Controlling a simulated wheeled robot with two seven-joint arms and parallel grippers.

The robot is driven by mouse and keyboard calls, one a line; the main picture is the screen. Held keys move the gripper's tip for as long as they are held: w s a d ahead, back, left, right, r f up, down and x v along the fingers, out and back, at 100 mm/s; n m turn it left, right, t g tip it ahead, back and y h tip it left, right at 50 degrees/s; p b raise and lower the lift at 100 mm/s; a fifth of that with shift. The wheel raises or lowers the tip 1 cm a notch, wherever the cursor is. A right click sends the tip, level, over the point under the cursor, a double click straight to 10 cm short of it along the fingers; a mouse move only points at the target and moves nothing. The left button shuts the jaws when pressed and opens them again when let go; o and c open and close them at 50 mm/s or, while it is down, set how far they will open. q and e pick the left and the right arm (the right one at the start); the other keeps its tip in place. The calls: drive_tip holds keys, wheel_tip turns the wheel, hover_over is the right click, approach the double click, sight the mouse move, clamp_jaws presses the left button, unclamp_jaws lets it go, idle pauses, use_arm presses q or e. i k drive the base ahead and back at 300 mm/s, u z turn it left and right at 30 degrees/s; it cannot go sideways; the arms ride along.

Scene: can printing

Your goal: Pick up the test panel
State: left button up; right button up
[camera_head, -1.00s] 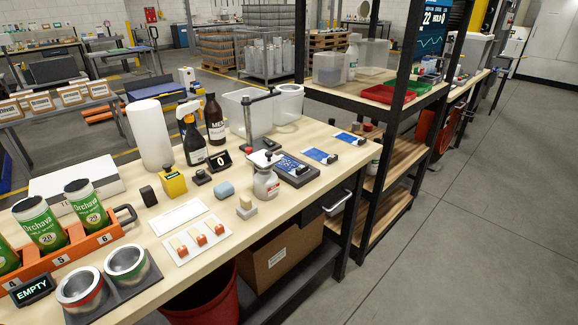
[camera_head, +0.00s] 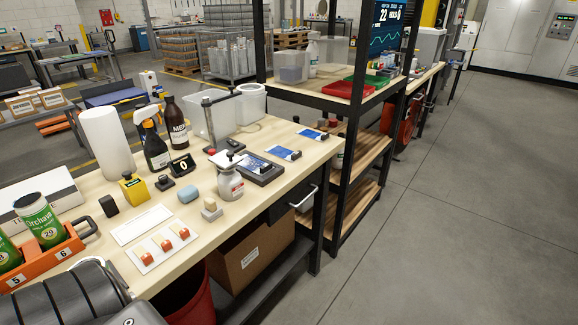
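Flat blue-and-white panels lie on the wooden workbench (camera_head: 290,180). One panel (camera_head: 256,163) sits on a dark base. Two more panels, a middle one (camera_head: 283,153) and a far one (camera_head: 307,134), lie loose toward the far right end, each with a small black block on its right end. I cannot tell which one is the test panel. A dark ribbed part of my arm enters at the lower left, well away from the panels. No fingertips of my left or right gripper show.
An orange rack (camera_head: 50,259) with green cans stands at the left. The floor at right is clear.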

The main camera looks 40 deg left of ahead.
sight(255, 165)
drive_tip(key=i, duration=4.15)
drive_tip(key=u, duration=3.95)
